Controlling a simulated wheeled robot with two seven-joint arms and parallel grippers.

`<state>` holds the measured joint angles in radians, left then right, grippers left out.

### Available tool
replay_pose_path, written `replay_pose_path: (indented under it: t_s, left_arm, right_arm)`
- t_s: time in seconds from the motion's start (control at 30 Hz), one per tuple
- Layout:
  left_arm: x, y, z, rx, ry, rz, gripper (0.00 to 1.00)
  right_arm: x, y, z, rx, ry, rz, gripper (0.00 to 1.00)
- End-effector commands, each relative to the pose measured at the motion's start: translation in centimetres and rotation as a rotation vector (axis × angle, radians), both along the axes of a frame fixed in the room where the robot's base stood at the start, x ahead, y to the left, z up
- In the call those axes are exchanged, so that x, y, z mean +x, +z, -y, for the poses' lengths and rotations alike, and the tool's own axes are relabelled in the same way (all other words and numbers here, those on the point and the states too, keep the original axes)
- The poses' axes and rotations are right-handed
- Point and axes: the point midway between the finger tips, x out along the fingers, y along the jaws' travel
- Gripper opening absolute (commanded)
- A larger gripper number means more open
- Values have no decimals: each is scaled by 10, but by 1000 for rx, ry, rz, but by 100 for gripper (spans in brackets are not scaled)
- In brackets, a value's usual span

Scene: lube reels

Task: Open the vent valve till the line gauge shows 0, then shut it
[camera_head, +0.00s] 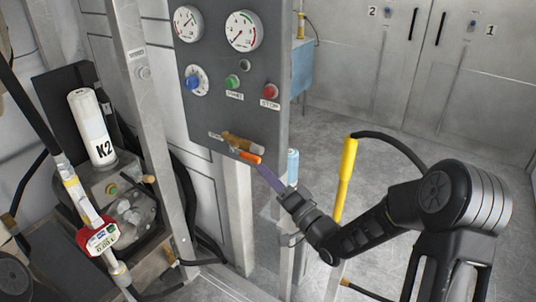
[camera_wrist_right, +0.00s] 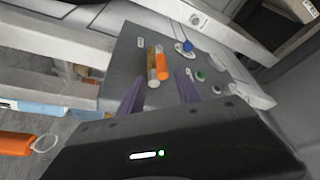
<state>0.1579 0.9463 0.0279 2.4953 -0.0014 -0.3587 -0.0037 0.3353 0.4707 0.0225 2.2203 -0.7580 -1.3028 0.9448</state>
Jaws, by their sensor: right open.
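The vent valve is a brass body (camera_head: 238,141) with an orange lever (camera_head: 250,157) at the lower edge of the grey panel (camera_head: 232,110). Its small label is hard to read. In the right wrist view the orange lever (camera_wrist_right: 162,65) lies alongside the brass body (camera_wrist_right: 152,66). My right gripper (camera_head: 266,176) is open, with purple fingers close to the lever; in the wrist view (camera_wrist_right: 159,92) the lever stands ahead of the gap between them. Two round gauges, left (camera_head: 188,24) and right (camera_head: 243,31), sit atop the panel; their readings are too small. My left gripper is out of view.
The panel also carries a blue knob (camera_head: 195,81), a green button (camera_head: 232,82) and a red button (camera_head: 270,91). A yellow-handled tool (camera_head: 346,172) on a black hose stands near my right arm. A white K2 canister (camera_head: 92,128) and a red-cased meter (camera_head: 98,237) are left.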

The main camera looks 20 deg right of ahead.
Motion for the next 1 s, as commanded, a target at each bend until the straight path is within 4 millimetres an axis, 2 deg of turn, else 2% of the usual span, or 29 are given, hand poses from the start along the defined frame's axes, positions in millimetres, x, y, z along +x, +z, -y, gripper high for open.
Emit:
replay_pose_path:
  t_s: [0.53,1.0]
  left_arm:
    - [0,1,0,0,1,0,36]
    - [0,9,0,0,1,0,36]
  right_arm:
    - [5,3,-2,42,6,-7,41]
    - [63,17,-24,42,6,-7,41]
